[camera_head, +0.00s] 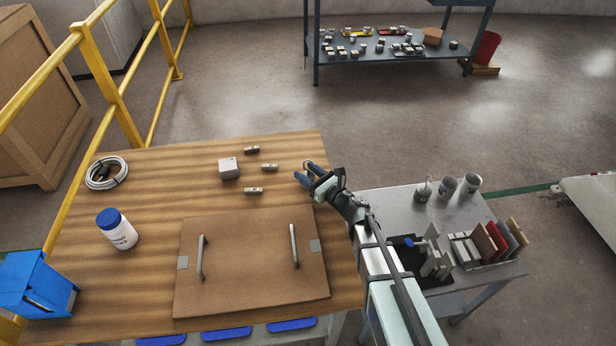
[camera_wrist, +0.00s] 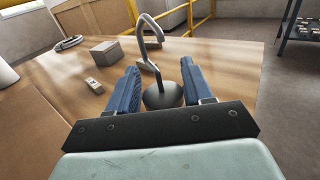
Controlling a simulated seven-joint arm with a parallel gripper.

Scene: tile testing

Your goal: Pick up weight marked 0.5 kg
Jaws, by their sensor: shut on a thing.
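My gripper (camera_head: 304,171) is over the right part of the wooden table, its blue fingers pointing left. In the wrist view, the fingers (camera_wrist: 159,70) are shut on a grey hooked weight (camera_wrist: 163,96). Its rounded dark body sits between the fingers and its curved hook rises above them. No marking on it can be read. In the head view the fingers mostly hide it. Several grey metal weights stand on the side table at right, including one with a hook (camera_head: 423,191) and a cup-shaped one (camera_head: 470,184).
Tile samples (camera_head: 487,242) stand on the side table (camera_head: 385,203).

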